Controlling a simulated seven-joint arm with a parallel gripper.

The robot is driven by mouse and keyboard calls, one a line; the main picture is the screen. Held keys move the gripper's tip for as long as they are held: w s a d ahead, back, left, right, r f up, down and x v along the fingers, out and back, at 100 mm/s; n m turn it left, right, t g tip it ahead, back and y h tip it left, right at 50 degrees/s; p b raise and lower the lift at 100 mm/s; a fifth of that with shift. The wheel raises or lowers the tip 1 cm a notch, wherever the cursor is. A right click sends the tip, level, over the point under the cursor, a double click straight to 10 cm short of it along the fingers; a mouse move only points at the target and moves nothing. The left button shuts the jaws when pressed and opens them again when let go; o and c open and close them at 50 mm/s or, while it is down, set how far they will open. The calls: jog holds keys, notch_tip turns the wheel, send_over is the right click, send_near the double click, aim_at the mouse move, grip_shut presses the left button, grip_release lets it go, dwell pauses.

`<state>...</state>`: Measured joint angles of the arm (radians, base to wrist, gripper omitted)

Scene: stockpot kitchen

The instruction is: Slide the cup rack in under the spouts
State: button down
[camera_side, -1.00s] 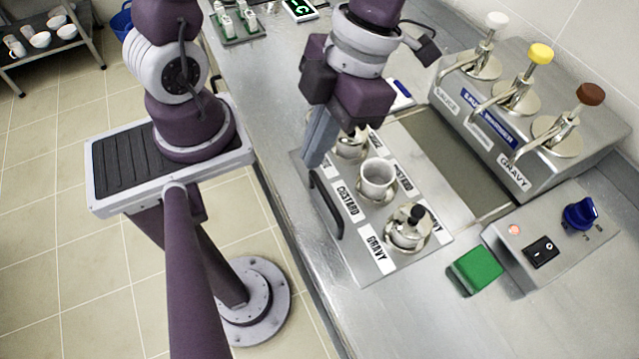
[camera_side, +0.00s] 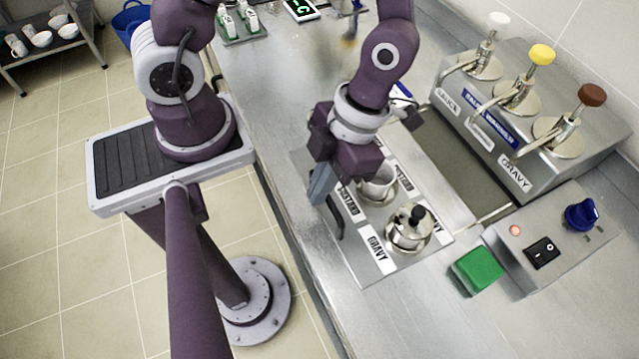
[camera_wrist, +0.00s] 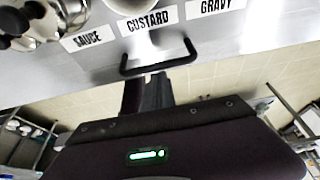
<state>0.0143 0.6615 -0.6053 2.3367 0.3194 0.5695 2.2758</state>
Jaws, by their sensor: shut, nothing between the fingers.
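The cup rack (camera_side: 402,264) is a flat metal tray on the counter, labelled SAUCE, CUSTARD and GRAVY, with a black bar handle (camera_side: 338,229) on its near-left edge. A lidded metal pot (camera_side: 408,232) stands in the gravy place and an open metal cup (camera_side: 379,190) in the custard place. My arm hides the sauce place in the side view. My gripper (camera_side: 318,195) is shut and empty, beside the handle on its outer side. In the wrist view the fingertips (camera_wrist: 155,80) lie just below the handle (camera_wrist: 158,62); contact is unclear.
The dispenser (camera_side: 478,115) with white, yellow and brown pump knobs stands at the right, its spouts over a recess (camera_side: 455,160) beside the rack. A green block (camera_side: 475,270) and a switch box (camera_side: 550,240) sit on the counter at lower right.

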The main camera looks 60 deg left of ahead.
jog(key=w, duration=1.9)
jog(key=s, duration=0.2)
jog(key=s+r, duration=0.1)
jog(key=s, duration=0.1)
jog(key=shift+s, duration=0.15)
jog(key=v, duration=1)
jog(key=s+a+r+m+t, duration=0.4)
jog(key=s+m, duration=0.4)
jog(key=m, duration=1)
jog(key=s+a+r+m+t, duration=0.5)
jog(key=s+m, duration=0.4)
jog(key=m, duration=0.9)
jog(key=shift+s+a+r+t, duration=0.3)
jog(key=shift+a+r, duration=0.6)
jog(key=shift+a, duration=0.25)
